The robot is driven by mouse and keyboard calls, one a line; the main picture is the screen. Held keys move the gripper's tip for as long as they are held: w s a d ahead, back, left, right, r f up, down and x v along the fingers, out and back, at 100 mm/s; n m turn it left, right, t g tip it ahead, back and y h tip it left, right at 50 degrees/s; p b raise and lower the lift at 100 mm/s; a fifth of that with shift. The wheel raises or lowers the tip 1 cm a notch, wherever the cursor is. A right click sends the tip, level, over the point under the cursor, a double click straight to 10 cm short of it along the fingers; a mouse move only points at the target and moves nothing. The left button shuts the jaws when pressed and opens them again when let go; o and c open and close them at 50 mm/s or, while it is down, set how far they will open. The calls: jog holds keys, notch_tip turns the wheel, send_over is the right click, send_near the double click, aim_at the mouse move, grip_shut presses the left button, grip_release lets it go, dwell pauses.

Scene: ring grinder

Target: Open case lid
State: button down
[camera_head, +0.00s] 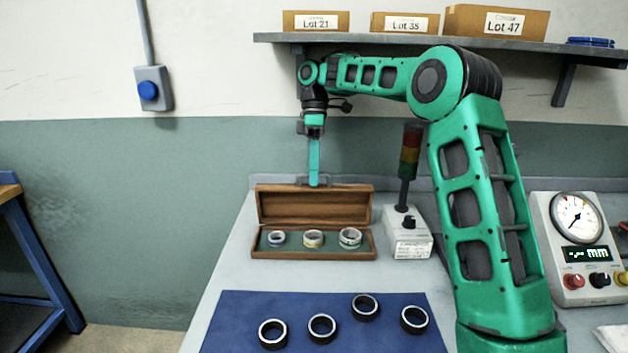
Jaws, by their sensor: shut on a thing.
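The wooden case (262,248) stands at the back of the grey bench. Its lid (275,207) is raised, standing nearly upright at the rear, and the inside is visible. Three rings sit in a row in the case: a left ring (276,239), a middle ring (313,239) with a yellowish tint, and a right ring (350,238). My gripper (314,183) points down at the middle of the lid's top edge and is shut on the lid there. The fingertips are small in view and their exact contact is hard to see.
A signal tower (408,160) on a white box (408,240) stands right of the case. A gauge unit (577,250) is at the right. A blue mat (235,320) with several dark rings lies in front. A shelf (400,43) with boxes hangs above.

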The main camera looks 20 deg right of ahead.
jog(key=shift+w+d+g, duration=0.1)
jog(key=shift+w+g, duration=0.2)
jog(key=shift+w, duration=0.5)
jog(key=shift+w+d+r+g, duration=0.1)
jog(key=shift+w+r+g, duration=0.2)
jog(key=shift+w, duration=0.15)
